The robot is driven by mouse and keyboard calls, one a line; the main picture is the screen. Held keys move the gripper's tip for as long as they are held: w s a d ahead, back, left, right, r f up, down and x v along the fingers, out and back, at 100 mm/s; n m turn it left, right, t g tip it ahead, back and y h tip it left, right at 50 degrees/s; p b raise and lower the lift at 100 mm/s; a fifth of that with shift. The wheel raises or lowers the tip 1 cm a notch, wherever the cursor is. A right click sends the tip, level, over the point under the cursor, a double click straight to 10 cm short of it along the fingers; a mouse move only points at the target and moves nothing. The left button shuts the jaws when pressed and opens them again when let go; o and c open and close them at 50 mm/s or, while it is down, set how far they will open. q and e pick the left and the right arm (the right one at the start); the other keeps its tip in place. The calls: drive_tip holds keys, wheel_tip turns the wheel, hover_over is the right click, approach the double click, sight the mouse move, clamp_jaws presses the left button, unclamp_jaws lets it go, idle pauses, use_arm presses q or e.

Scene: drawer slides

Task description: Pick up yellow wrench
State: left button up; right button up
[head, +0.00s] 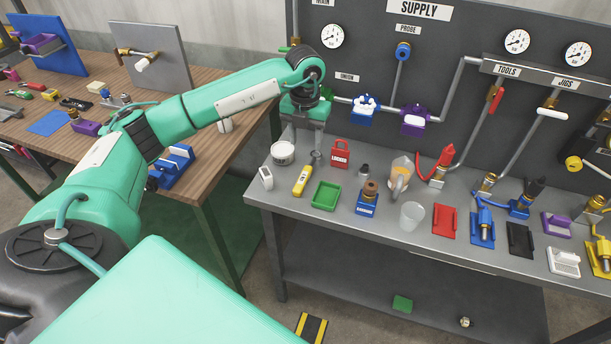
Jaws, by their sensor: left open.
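My left gripper (305,143) points down over the left end of the grey bench, with its fingers open and nothing seen between them. A yellow handheld tool (302,180) lies on the bench just in front of and below the fingers, apart from them. Its shape is small here, and I cannot tell for sure that it is a wrench. A small grey ring-ended piece (316,157) is close by the right fingertip. My right gripper is not in view.
Around the yellow tool are a white round tin (283,153), a white device (266,178), a green tray (326,195), a red padlock (340,153) and a blue block (367,205). A dark panel (440,75) with pipes and gauges rises behind. A wooden table (215,115) stands left.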

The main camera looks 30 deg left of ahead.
use_arm(q)
drive_tip(key=p, duration=0.2)
hover_over(303, 177)
wheel_tip(303, 177, down, 8)
drive_tip(key=shift+w+d+f, duration=0.15)
drive_tip(key=f+p, duration=0.1)
drive_tip(key=f, duration=0.1)
drive_tip(key=f+p, duration=0.1)
drive_tip(key=f, duration=0.1)
drive_tip(key=shift+s+f, duration=0.2)
drive_tip(key=shift+f, duration=0.45)
clamp_jaws()
drive_tip(key=shift+r, duration=0.15)
